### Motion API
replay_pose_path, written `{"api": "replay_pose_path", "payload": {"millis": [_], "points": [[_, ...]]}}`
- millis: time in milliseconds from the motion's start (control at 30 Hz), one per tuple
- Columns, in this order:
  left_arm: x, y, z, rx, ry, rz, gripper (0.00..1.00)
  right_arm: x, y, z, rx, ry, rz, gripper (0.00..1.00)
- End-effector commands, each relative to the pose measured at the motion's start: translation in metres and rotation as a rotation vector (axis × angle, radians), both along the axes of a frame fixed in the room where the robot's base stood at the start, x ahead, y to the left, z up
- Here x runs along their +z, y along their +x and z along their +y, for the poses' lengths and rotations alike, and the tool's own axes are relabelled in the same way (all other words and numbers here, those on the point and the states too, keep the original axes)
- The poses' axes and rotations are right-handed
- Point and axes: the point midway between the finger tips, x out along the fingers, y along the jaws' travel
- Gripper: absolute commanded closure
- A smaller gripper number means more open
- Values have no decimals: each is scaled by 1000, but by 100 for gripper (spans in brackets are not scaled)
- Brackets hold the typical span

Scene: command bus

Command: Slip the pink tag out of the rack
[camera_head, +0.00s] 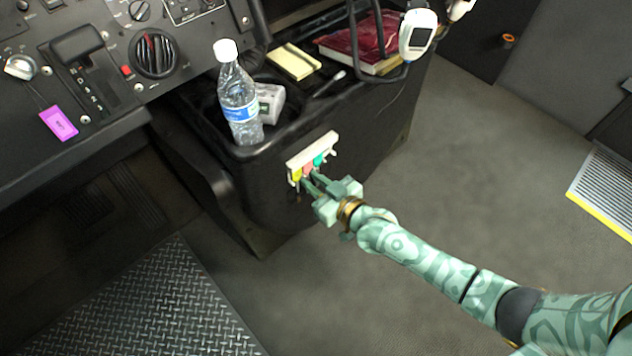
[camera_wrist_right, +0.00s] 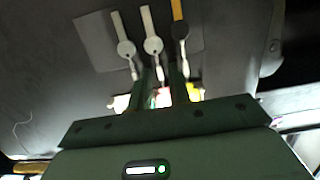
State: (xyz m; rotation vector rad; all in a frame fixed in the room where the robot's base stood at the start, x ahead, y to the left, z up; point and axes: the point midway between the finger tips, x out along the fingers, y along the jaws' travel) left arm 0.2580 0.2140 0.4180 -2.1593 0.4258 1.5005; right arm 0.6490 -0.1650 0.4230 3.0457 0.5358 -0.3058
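A small white rack (camera_head: 312,149) is fixed to the side of the black console in the head view. A yellow tag (camera_head: 296,174), the pink tag (camera_head: 308,168) and a teal tag (camera_head: 320,160) hang from it in a row. My right gripper (camera_head: 309,181) is at the rack, with its fingertips close to the pink tag. In the right wrist view the two fingers (camera_wrist_right: 163,84) stand apart, and part of the pink tag (camera_wrist_right: 162,98) shows between them. I cannot tell whether either finger touches it. My left gripper is not in view.
A water bottle (camera_head: 238,98) stands on the console above the rack, beside a light grey box (camera_head: 269,102).

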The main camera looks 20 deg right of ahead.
Motion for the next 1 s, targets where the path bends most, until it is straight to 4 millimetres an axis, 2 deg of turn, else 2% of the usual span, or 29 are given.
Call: {"api": "replay_pose_path", "payload": {"millis": [33,100,1000], "points": [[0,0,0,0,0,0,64,0,0,0,0,0,0,81],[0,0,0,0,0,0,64,0,0,0,0,0,0,100],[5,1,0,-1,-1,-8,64,2,-3,-1,0,-1,0,100]]}}
